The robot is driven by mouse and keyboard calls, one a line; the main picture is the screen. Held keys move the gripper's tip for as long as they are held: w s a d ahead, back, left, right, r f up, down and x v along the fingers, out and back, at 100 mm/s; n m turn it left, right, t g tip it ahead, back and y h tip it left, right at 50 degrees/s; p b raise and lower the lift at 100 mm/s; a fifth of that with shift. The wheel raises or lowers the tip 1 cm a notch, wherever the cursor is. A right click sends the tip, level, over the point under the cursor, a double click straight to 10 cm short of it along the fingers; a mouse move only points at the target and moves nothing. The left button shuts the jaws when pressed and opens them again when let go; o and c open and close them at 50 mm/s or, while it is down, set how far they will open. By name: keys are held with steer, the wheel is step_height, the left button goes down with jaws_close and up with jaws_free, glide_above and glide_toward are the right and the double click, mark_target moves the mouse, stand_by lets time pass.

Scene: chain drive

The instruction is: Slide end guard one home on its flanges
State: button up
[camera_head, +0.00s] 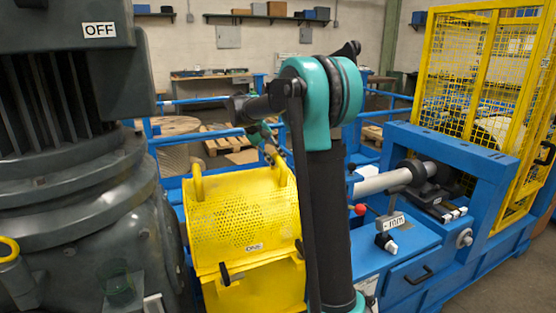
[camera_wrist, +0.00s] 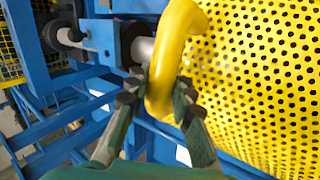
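End guard one (camera_head: 240,225) is a yellow perforated cover with a small label reading "ONE". It stands left of my arm in the head view, with a loop handle at each upper end. In the wrist view its perforated face (camera_wrist: 260,80) fills the right side. My gripper (camera_wrist: 160,95) has its two fingers on either side of the yellow handle (camera_wrist: 183,25), with the pads appearing to touch it. In the head view my gripper (camera_head: 272,150) is at the guard's right handle, partly behind my arm. The flanges cannot be made out.
A large dark motor (camera_head: 75,150) marked "OFF" stands close on the left. A blue machine frame (camera_head: 450,150) with a grey shaft (camera_head: 385,180) is on the right, before a yellow mesh cage (camera_head: 480,70). Blue rails and wooden pallets (camera_head: 225,143) lie behind.

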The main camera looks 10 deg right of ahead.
steer(key=o, duration=0.6)
steer(key=shift+c, duration=0.2)
